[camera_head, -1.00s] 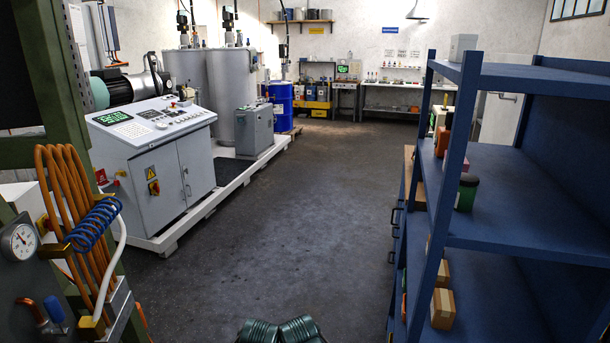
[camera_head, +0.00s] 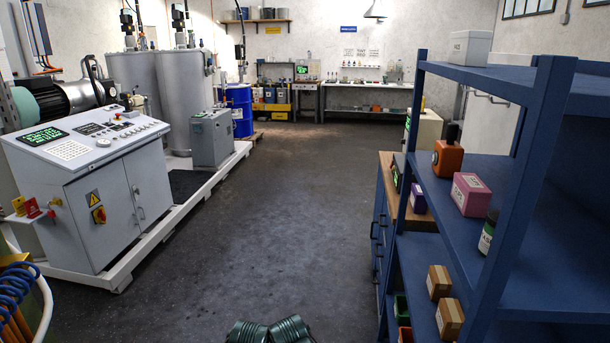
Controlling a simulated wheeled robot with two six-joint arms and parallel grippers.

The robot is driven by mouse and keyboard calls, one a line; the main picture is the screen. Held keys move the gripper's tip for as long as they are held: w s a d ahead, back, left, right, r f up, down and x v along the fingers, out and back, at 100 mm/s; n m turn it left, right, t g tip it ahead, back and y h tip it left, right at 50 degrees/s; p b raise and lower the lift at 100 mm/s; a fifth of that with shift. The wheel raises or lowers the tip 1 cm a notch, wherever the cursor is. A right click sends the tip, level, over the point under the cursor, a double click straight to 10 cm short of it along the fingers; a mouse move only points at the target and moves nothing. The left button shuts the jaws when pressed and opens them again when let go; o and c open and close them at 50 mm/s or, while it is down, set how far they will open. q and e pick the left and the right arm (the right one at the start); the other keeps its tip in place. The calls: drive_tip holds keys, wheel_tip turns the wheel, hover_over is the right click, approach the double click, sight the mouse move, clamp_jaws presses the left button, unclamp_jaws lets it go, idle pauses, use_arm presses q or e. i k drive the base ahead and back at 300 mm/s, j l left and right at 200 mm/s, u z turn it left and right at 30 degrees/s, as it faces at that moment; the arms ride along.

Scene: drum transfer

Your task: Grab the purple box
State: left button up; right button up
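A pinkish-purple box (camera_head: 471,194) with a pale label stands on the middle level of the blue shelf rack on the right. A smaller, darker purple box (camera_head: 418,198) with a white label is further left, at the wooden-topped cabinet beside the rack, partly hidden by the rack's post. Neither of my grippers is in view. Only dark green ribbed parts of mine show at the bottom centre, far from both boxes.
The blue rack (camera_head: 533,208) fills the right side; its posts partly block its contents. Small cartons (camera_head: 449,318) are below. A grey console (camera_head: 100,190) stands left. The floor between is clear.

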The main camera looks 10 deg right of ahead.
sight(418, 202)
drive_tip(key=i+j+z, duration=0.2)
drive_tip(key=i+z, duration=0.15)
drive_tip(key=z, duration=0.15)
drive_tip(key=i+j+z, duration=0.3)
drive_tip(key=z, duration=0.15)
drive_tip(key=i+j+z, duration=0.25)
drive_tip(key=j+z, duration=0.25)
drive_tip(key=i+j+z, duration=0.15)
drive_tip(key=z, duration=0.25)
drive_tip(key=i+j+z, duration=0.1)
drive_tip(key=j+z, duration=0.7)
drive_tip(key=i+j+z, duration=0.1)
drive_tip(key=j+z, duration=0.25)
drive_tip(key=k+j+z, duration=0.1)
drive_tip(key=j+z, duration=0.3)
drive_tip(key=j, duration=1.2)
drive_tip(key=i, duration=0.05)
